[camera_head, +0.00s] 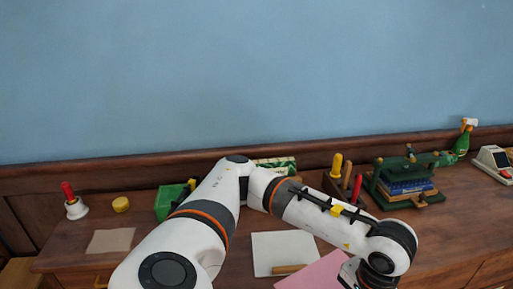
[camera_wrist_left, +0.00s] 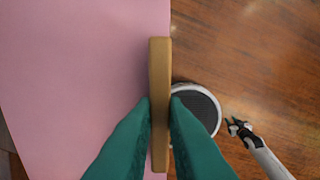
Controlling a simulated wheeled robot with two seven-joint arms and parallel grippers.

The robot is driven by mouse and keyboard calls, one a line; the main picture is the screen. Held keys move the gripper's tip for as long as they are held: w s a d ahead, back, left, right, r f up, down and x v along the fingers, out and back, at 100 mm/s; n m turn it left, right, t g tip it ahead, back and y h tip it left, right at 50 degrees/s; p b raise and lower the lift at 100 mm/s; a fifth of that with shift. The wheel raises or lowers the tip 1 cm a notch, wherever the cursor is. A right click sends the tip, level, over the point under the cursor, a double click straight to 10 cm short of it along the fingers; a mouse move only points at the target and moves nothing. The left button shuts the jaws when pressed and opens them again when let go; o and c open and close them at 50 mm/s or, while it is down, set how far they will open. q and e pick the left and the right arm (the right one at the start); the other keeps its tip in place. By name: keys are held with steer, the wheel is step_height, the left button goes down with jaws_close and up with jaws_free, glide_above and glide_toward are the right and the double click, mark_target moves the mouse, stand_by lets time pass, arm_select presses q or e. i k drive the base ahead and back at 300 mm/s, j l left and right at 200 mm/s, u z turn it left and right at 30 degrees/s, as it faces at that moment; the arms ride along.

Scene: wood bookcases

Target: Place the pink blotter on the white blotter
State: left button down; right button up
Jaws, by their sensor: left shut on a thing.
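The pink blotter (camera_head: 314,273) shows at the bottom of the head view, partly cut off by the frame edge and my left wrist. In the left wrist view the pink blotter (camera_wrist_left: 75,80) fills the left side, with a wooden handle strip (camera_wrist_left: 160,62) along its edge. My left gripper (camera_wrist_left: 160,103) is shut on that strip between its teal fingers. The white blotter (camera_head: 282,247) lies on the desk just behind and left of the pink one in the head view, its wooden strip (camera_head: 289,269) facing me. My right gripper (camera_wrist_left: 238,127) looks small and distant; its jaws are unclear.
A tan sheet (camera_head: 110,240) lies at left, near a red-handled bell (camera_head: 75,206) and a yellow round thing (camera_head: 120,204). Along the back stand a green box (camera_head: 168,202), a tool holder (camera_head: 344,186) and a green press (camera_head: 405,187).

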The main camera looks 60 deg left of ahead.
mark_target(284, 248)
steer(key=k+j, duration=0.15)
steer(key=j, duration=0.15)
steer(key=k+j, duration=0.1)
steer(key=j, duration=0.2)
steer(key=k+j, duration=0.15)
steer(key=j, duration=0.2)
steer(key=i+j, duration=0.1)
steer(key=j, duration=0.45)
